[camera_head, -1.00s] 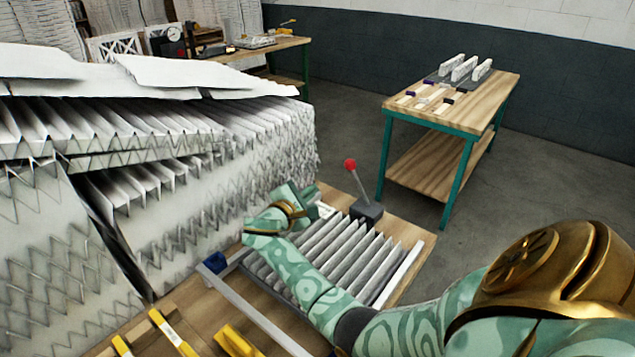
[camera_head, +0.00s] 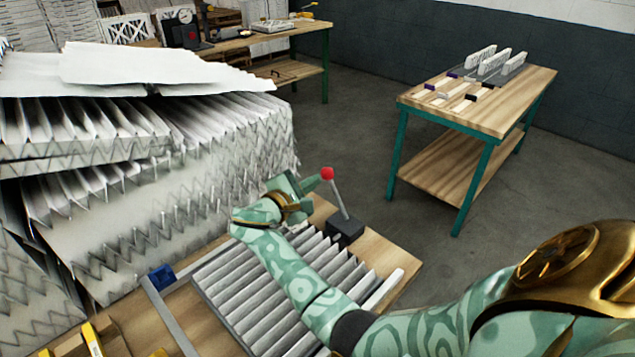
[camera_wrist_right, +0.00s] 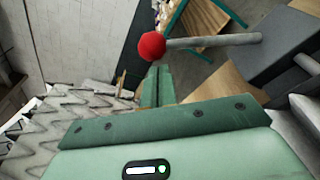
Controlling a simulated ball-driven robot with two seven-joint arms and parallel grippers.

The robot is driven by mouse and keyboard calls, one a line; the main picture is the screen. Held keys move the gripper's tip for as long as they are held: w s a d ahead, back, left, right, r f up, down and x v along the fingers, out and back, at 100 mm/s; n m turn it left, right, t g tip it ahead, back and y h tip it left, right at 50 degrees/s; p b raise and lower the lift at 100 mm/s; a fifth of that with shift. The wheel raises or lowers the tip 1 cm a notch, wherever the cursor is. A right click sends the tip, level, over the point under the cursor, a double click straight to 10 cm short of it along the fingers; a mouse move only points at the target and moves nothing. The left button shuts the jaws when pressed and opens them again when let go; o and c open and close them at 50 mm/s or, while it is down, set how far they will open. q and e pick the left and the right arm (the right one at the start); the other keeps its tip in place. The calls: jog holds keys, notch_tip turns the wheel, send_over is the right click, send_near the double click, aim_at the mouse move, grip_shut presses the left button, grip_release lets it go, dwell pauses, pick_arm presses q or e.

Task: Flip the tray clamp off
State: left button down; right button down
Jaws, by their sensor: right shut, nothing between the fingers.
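The tray clamp is a grey lever with a red ball knob (camera_head: 327,173), rising from a dark block (camera_head: 345,230) at the tray's far edge. The lever leans left in the head view. My right gripper (camera_head: 316,182) is shut and empty, its tips beside the knob's left side. In the right wrist view the knob (camera_wrist_right: 152,46) sits just beyond the shut fingertips (camera_wrist_right: 158,84); I cannot tell whether they touch. A grey pleated filter (camera_head: 237,292) lies in the tray, partly hidden by my right forearm. My left gripper is out of view.
A large stack of white pleated filters (camera_head: 150,225) stands close on the left. A blue piece (camera_head: 161,277) sits at the tray's left corner. Yellow-handled tools lie at the lower left. Another wooden table (camera_head: 520,100) stands beyond open floor.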

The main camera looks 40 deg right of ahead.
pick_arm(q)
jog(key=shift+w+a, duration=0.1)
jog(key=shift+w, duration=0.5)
pick_arm(e)
jog(key=shift+r, duration=0.1)
jog(key=shift+s, duration=0.1)
